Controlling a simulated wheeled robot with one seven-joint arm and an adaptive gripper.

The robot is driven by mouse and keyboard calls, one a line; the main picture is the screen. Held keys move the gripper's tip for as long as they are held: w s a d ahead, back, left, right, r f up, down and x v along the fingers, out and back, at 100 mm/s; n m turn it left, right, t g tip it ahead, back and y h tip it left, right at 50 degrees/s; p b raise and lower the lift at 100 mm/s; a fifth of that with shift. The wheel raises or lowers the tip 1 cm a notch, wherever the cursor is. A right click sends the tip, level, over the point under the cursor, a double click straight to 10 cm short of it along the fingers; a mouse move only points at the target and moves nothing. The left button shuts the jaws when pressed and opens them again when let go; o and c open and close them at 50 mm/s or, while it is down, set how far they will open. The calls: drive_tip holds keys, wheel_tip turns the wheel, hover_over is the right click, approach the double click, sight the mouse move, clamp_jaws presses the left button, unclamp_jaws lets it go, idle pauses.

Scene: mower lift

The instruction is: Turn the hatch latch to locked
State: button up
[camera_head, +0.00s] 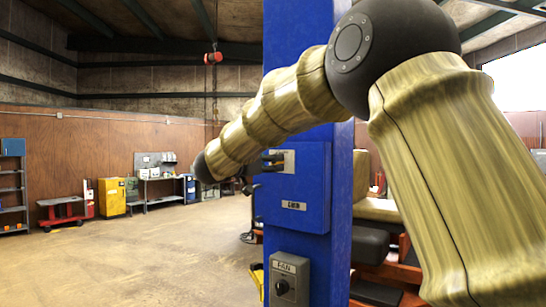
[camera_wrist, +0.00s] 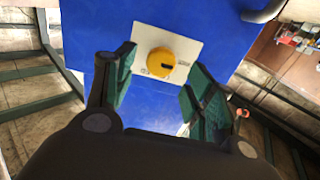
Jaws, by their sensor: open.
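The latch is a round yellow knob (camera_wrist: 160,64) with a dark mark on its right side. It sits on a pale plate (camera_wrist: 190,48) on a blue box (camera_wrist: 95,35). Small lettering beside the knob is too small to read. In the head view the plate (camera_head: 289,160) is on the blue box's upper part (camera_head: 310,175), and the knob is hidden. My gripper (camera_wrist: 160,58) is open, with green-padded fingers on either side of the knob in the picture; I cannot tell whether they touch it. It also shows in front of the plate in the head view (camera_head: 272,160).
A grey box marked FAN (camera_head: 289,280) with a black knob is mounted below on the blue post (camera_head: 340,215). An orange machine with a dark seat (camera_head: 368,245) stands behind the post at right. The floor (camera_head: 150,255) at left is clear.

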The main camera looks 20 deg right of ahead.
sight(279, 163)
drive_tip(key=shift+p+x, duration=0.4)
drive_tip(key=shift+x, duration=0.9)
drive_tip(key=c, duration=1)
